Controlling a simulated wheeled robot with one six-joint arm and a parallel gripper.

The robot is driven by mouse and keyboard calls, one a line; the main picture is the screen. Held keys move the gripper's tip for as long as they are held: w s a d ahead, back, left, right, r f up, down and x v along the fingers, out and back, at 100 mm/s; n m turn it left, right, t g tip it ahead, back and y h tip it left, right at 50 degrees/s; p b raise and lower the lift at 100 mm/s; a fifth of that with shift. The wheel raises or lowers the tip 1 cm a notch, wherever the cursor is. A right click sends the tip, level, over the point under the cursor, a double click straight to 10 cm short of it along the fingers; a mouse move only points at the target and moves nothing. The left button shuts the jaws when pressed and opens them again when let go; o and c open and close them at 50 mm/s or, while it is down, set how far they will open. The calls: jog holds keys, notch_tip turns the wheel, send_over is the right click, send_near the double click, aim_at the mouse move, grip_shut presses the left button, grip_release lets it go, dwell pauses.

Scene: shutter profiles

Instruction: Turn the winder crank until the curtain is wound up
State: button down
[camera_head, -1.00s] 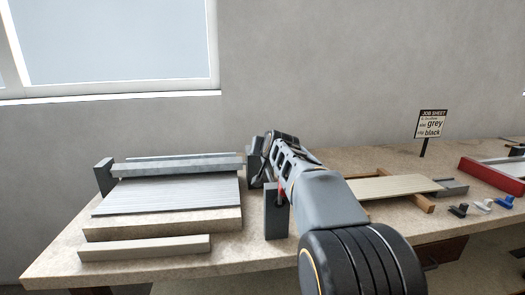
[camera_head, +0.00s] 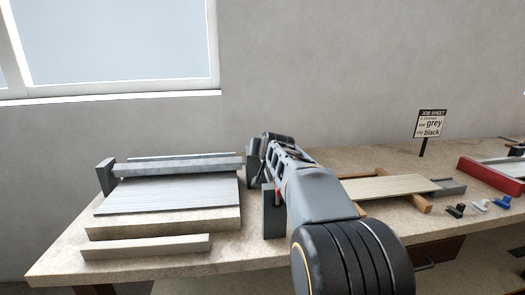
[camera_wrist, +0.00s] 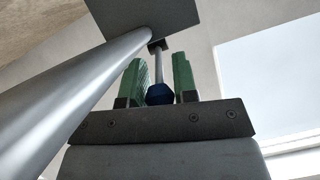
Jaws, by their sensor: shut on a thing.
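The grey slatted curtain (camera_head: 165,195) lies flat on a raised board at the left of the bench. Its upper edge meets the grey winder tube (camera_head: 180,169), which runs between end brackets. My gripper (camera_head: 262,148) is at the tube's right end, and my forearm hides most of the crank in the head view. In the wrist view, my gripper's green fingers (camera_wrist: 159,82) stand on either side of the crank handle (camera_wrist: 158,66), a thin grey rod with a blue end. They are shut on it. A large grey tube (camera_wrist: 65,95) passes close by on the left.
A dark grey upright block (camera_head: 273,212) stands just below my gripper. A loose pale bar (camera_head: 148,246) lies at the front left. A wooden frame with a pale panel (camera_head: 385,188), small clips and a job sheet sign (camera_head: 432,123) are to the right.

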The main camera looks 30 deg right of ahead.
jog(key=shift+a, duration=0.15)
jog(key=c, duration=1.1)
grip_release()
jog(key=shift+w+a, duration=0.1)
jog(key=shift+a, duration=0.05)
jog(key=shift+o, duration=1)
jog(key=shift+d, duration=0.2)
jog(key=shift+r, duration=0.3)
notch_tip(320, 180, up, 2)
jog(key=shift+r+p, duration=0.25)
jog(key=shift+p, duration=0.4)
jog(key=w+r+p+v, duration=0.1)
jog(key=r+v, duration=0.2)
jog(key=v, duration=1.3)
jog(key=shift+a+r, duration=0.2)
jog(key=shift+r, duration=0.1)
